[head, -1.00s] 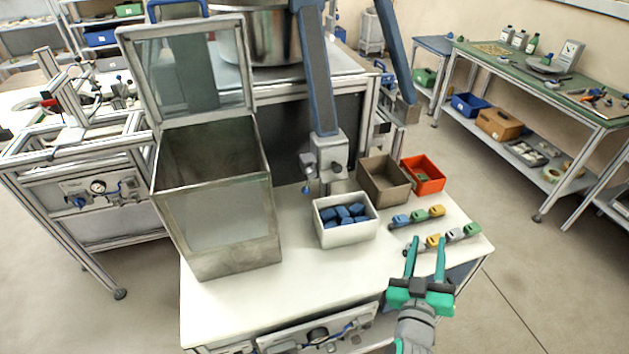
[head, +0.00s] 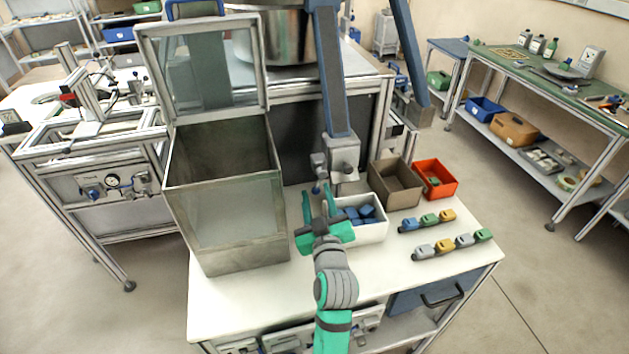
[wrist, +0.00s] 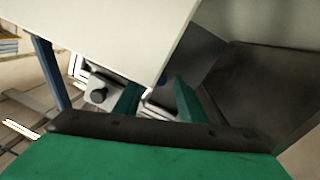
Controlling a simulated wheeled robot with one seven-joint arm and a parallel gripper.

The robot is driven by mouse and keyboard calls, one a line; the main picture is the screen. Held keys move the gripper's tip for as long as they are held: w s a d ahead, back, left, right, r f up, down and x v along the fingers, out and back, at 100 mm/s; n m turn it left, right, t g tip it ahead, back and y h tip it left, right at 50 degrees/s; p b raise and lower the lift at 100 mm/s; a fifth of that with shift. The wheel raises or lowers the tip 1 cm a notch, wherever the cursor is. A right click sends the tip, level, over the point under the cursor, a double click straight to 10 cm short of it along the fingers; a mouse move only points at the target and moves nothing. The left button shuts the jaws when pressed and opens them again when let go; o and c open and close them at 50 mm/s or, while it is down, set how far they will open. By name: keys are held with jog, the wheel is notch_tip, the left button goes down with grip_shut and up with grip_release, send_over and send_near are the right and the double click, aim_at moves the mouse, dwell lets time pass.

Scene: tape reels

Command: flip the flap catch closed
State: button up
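No part is plainly recognisable as the flap catch. A grey head block (head: 342,160) with knobs hangs at the foot of a blue post, and its lower part is partly hidden by my gripper. A metal box (head: 235,250) with a raised windowed lid (head: 262,60) stands to the left. My gripper (head: 322,203) is in front of and below the head block, between the box and the white bin (head: 372,233). In the wrist view its green fingers (wrist: 157,100) are apart with no object clearly held. A dark knob (wrist: 98,95) shows beyond them, and a pale panel (wrist: 120,35) covers much of the view.
Blue pieces (head: 362,213) lie in the white bin. A brown bin (head: 397,192) and a red bin (head: 441,192) stand behind it. Several small coloured blocks (head: 447,216) sit in two rows at right. The white tabletop (head: 400,290) is clear at the front.

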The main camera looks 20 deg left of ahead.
jog(key=x, duration=0.6)
jog(key=shift+w, duration=0.2)
jog(key=shift+a, duration=0.15)
